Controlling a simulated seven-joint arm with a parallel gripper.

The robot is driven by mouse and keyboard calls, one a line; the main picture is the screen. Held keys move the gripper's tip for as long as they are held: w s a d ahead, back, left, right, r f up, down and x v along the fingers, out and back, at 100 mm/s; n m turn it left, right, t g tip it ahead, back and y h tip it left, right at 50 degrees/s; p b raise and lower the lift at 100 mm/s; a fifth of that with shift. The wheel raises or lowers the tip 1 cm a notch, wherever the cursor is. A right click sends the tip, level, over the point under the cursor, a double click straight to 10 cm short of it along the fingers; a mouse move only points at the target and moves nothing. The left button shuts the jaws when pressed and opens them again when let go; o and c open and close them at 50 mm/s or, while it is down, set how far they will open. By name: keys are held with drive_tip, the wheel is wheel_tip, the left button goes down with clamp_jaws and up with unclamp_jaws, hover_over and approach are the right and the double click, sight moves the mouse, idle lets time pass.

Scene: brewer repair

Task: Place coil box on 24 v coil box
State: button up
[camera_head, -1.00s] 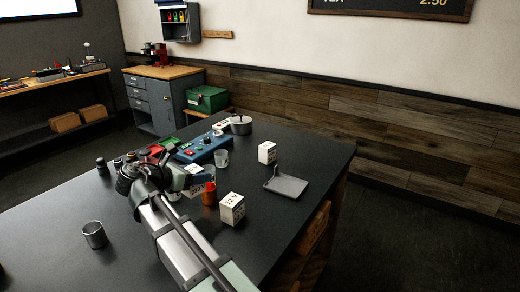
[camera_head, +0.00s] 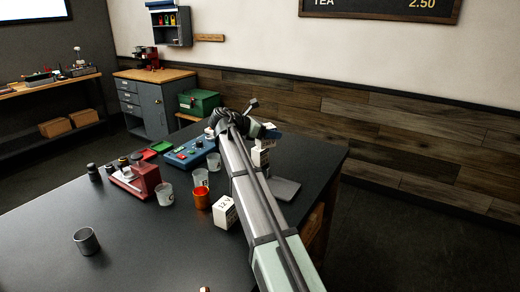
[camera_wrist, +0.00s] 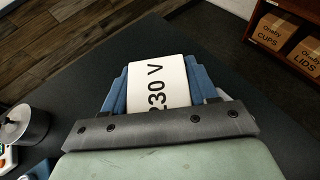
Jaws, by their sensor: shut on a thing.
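My gripper (camera_head: 268,133) is at the far right part of the dark table in the head view. In the wrist view its blue fingers (camera_wrist: 158,82) are shut on a white box marked 230 V (camera_wrist: 160,70). The held box (camera_head: 265,143) is partly hidden by my arm in the head view. A second white box (camera_head: 260,157) stands on the table directly below it. Its label is not readable, and I cannot tell whether the two boxes touch. A white box marked 12 V (camera_head: 224,212) stands nearer, left of my arm.
A grey tray (camera_head: 285,189) lies right of my arm. Left of it are an orange cup (camera_head: 202,198), clear cups (camera_head: 200,178), a blue panel (camera_head: 190,153) and a red device (camera_head: 138,180). A metal cup (camera_head: 86,240) stands front left. A lidded pot (camera_wrist: 25,124) shows in the wrist view.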

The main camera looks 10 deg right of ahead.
drive_tip(key=w+r+n+t, duration=0.2)
drive_tip(key=w+r, duration=0.1)
drive_tip(key=w, duration=0.9)
drive_tip(key=shift+d+f, duration=0.2)
drive_tip(key=shift+f, duration=4.7)
drive_tip(key=shift+f, duration=0.15)
drive_tip(key=o, duration=1.2)
drive_tip(key=shift+y, duration=0.3)
drive_tip(key=shift+a+r, duration=0.1)
drive_tip(key=shift+r, duration=0.1)
drive_tip(key=v, duration=1.1)
drive_tip(key=shift+a+r, duration=0.1)
drive_tip(key=shift+a, duration=0.3)
